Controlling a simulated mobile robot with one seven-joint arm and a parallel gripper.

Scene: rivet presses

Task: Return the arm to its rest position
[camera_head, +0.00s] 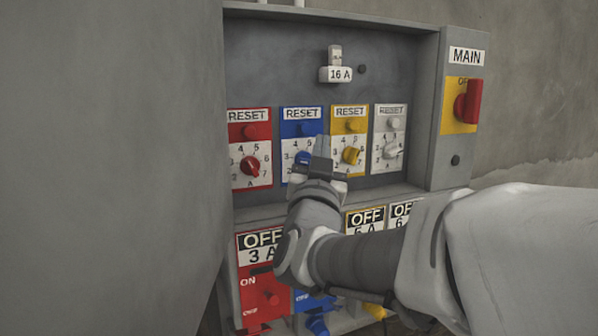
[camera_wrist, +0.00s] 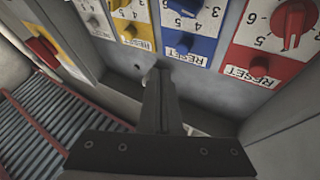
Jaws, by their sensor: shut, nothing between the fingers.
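My gripper (camera_head: 318,160) is in front of the electrical panel (camera_head: 290,70), over the lower part of the blue RESET module (camera_head: 301,122). It partly hides that module's blue dial (camera_head: 302,158). In the wrist view my gripper (camera_wrist: 160,75) is shut, with its fingers together and nothing between them. The wrist view is upside down to the panel and shows the blue dial (camera_wrist: 185,7) and the red dial (camera_wrist: 292,18) beyond the fingers. I cannot tell whether the fingers touch the panel. My arm reaches in from the right.
Red (camera_head: 250,165), yellow (camera_head: 351,155) and white (camera_head: 391,150) dials sit beside the blue one. A red MAIN switch (camera_head: 468,101) is at the right. OFF-labelled modules, including a red one (camera_head: 262,290), lie below.

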